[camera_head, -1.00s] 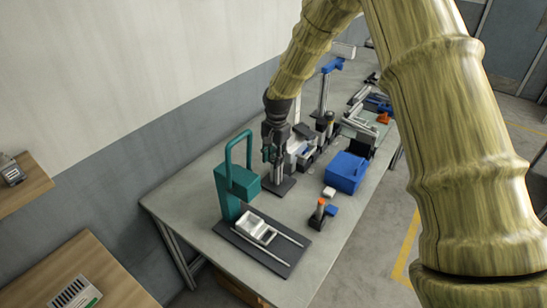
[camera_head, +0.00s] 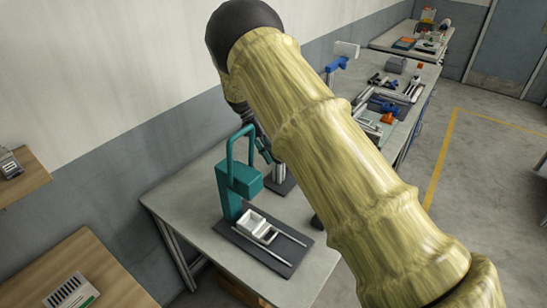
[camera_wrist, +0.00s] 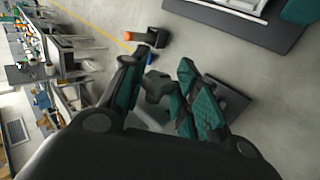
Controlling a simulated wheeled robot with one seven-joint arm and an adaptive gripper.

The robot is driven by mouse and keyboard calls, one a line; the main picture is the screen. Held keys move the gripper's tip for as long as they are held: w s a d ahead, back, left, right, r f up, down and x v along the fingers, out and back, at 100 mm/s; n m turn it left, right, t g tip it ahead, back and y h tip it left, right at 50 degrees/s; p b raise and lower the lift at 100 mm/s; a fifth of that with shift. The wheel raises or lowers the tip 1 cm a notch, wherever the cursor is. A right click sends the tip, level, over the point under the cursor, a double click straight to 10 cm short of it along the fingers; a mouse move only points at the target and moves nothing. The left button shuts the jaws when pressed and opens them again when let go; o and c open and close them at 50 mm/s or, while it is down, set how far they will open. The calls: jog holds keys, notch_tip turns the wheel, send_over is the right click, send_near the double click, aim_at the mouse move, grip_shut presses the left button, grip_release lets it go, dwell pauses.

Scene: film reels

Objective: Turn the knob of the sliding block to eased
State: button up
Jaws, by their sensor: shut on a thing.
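In the wrist view my gripper (camera_wrist: 162,78) has its teal-padded fingers on both sides of a grey-green knob (camera_wrist: 158,88) and is shut on it. In the head view the gripper (camera_head: 264,150) is high beside the upright post of a small stand (camera_head: 281,175), mostly hidden behind my arm. The stand's dark base (camera_wrist: 230,97) shows below the fingers in the wrist view. The sliding block on the post is largely hidden, and I cannot read any mark for the knob's setting.
A teal press (camera_head: 236,180) with a tall loop handle stands close to the left of the gripper. Its dark base (camera_head: 238,240) carries rails and a silver tray (camera_head: 257,226). An orange-topped item (camera_wrist: 128,37) lies on the bench. Blue and grey tools stand farther back.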

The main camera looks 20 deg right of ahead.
jog(key=shift+w+f+g+h+b, duration=0.15)
jog(key=shift+f+g+h+b, duration=0.15)
jog(key=shift+g+h+b, duration=0.55)
jog(key=shift+a+g+b, duration=0.1)
jog(key=shift+g+b, duration=0.15)
jog(key=shift+b, duration=0.2)
jog(key=shift+r, duration=0.1)
jog(key=o, duration=1)
jog(key=v, duration=0.7)
jog(key=shift+w, duration=0.2)
jog(key=shift+a, duration=0.1)
